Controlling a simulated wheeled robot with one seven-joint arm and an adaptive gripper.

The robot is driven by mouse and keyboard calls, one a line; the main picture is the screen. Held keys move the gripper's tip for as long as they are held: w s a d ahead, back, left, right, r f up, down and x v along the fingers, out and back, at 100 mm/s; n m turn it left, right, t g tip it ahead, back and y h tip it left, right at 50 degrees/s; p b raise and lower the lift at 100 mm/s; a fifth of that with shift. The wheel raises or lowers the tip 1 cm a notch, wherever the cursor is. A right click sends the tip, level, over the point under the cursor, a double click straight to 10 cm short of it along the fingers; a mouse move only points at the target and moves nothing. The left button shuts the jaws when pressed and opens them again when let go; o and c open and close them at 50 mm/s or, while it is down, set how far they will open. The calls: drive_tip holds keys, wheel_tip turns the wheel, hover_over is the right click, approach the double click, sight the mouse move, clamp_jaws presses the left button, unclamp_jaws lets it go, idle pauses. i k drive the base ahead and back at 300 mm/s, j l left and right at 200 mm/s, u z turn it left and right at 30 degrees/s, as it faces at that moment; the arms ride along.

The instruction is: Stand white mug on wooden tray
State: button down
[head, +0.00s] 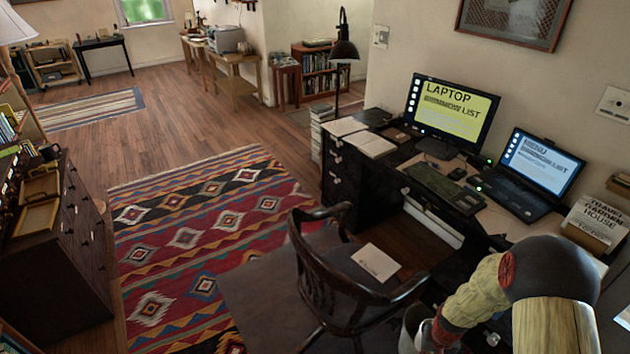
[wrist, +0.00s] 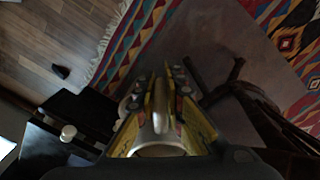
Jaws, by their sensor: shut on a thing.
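My gripper (wrist: 167,85) is in the wrist view, its yellow-sided fingers closed around a pale, rounded, cup-like thing that I take for the white mug (wrist: 157,143). Only part of the mug shows between the fingers; its handle and tilt I cannot tell. In the head view my arm comes in at the bottom right, beside the desk, and the fingers are not clear there. A wooden tray (head: 37,218) seems to lie on top of the dark chest of drawers at the far left of the head view, well apart from my gripper.
A dark desk (head: 350,180) with a monitor (head: 449,113) and laptop (head: 535,172) stands at the right. A wooden chair (head: 350,270) with a paper on its seat stands before it. A patterned rug (head: 190,235) covers open floor between desk and chest (head: 62,260).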

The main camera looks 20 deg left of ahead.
sight(38, 185)
drive_tip(key=u, duration=1.95)
drive_tip(key=i+j+u, duration=0.15)
drive_tip(key=i+u, duration=0.25)
drive_tip(key=i, duration=0.2)
drive_tip(key=i+u, duration=0.45)
drive_tip(key=i+l+z, duration=0.15)
drive_tip(key=i+z, duration=0.25)
drive_tip(key=i, duration=0.25)
drive_tip(key=i+j+z, duration=0.1)
drive_tip(key=i+z, duration=0.25)
drive_tip(key=i, duration=0.3)
drive_tip(key=i+j+z, duration=0.25)
drive_tip(key=i+z, duration=0.15)
drive_tip(key=i, duration=0.25)
drive_tip(key=i+l+z, duration=0.15)
drive_tip(key=i+z, duration=0.15)
drive_tip(key=i, duration=0.6)
drive_tip(key=i+z, duration=0.35)
drive_tip(key=i, duration=0.55)
drive_tip(key=i+u, duration=0.25)
drive_tip(key=i, duration=0.2)
drive_tip(key=i+l+u, duration=0.1)
drive_tip(key=i+u, duration=0.2)
drive_tip(key=i, duration=0.2)
drive_tip(key=i+l+u, duration=0.25)
drive_tip(key=i, duration=0.2)
